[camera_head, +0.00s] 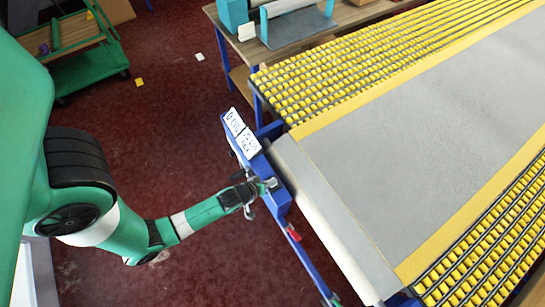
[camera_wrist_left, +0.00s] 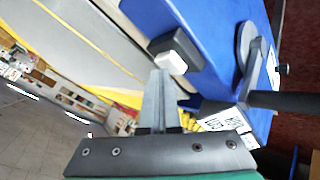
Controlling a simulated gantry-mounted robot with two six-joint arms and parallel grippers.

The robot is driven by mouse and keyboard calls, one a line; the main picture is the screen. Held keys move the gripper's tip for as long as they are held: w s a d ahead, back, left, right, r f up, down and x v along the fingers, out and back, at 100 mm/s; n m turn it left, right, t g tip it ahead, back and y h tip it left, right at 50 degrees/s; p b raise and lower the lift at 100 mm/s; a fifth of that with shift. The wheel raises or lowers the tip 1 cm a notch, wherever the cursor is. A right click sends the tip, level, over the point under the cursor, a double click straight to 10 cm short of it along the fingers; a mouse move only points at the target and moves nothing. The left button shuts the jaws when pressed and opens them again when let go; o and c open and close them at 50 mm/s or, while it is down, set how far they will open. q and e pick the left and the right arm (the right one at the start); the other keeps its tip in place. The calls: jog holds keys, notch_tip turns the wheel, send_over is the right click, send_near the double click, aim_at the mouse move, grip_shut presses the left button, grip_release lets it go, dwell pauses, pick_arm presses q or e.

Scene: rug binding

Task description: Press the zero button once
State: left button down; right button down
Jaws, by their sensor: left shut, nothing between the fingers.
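A small button with a white face (camera_wrist_left: 171,62) on a dark square housing (camera_wrist_left: 184,44) sits on the blue frame (camera_wrist_left: 205,75) in the left wrist view. I take it for the zero button; no marking on it is readable. My left gripper (camera_wrist_left: 160,76) is shut and empty, its tip right by the white face; I cannot tell whether they touch. In the head view my left gripper (camera_head: 266,186) is at the blue frame (camera_head: 281,205), and I cannot make out the button there. My right gripper is not in view.
A hand crank (camera_wrist_left: 250,55) with a dark handle is mounted beside the button. White labels (camera_head: 241,131) lie on the frame's upper end. A grey rug (camera_head: 410,120) with yellow edges spreads over yellow roller tracks (camera_head: 340,67). A green cart (camera_head: 85,55) stands at upper left.

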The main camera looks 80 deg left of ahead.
pick_arm(q)
jog(key=shift+r+p, duration=0.8)
jog(key=shift+r, duration=0.15)
notch_tip(320, 180, up, 5)
jog(key=p, duration=0.5)
dwell(0.4)
